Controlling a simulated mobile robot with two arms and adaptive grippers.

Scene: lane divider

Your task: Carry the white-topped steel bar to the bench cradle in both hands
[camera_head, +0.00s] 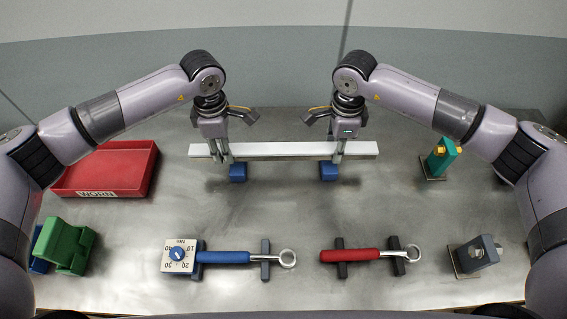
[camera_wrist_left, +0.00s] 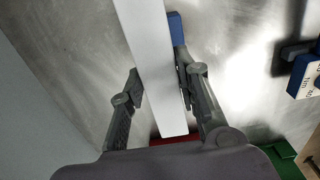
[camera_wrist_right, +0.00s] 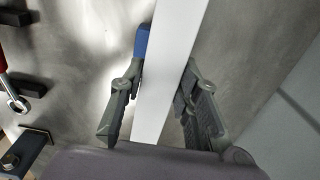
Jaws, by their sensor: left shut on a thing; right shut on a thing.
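The white-topped bar (camera_head: 285,149) lies level, left to right, across the rear middle of the bench in the head view. My left gripper (camera_head: 226,156) is shut on it near its left end, and my right gripper (camera_head: 338,156) near its right end. The bar runs between the fingers in the left wrist view (camera_wrist_left: 152,70) and the right wrist view (camera_wrist_right: 170,70). Two blue cradle blocks, left (camera_head: 237,172) and right (camera_head: 328,172), show just below the bar in the head view. I cannot tell whether the bar touches them.
A red "WORN" tray (camera_head: 110,170) stands at left, with green blocks (camera_head: 66,246) in front. A blue-handled wrench (camera_head: 222,257) and a red-handled one (camera_head: 350,255) lie on rests in front. A teal-yellow fixture (camera_head: 441,158) and a grey one (camera_head: 476,254) stand right.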

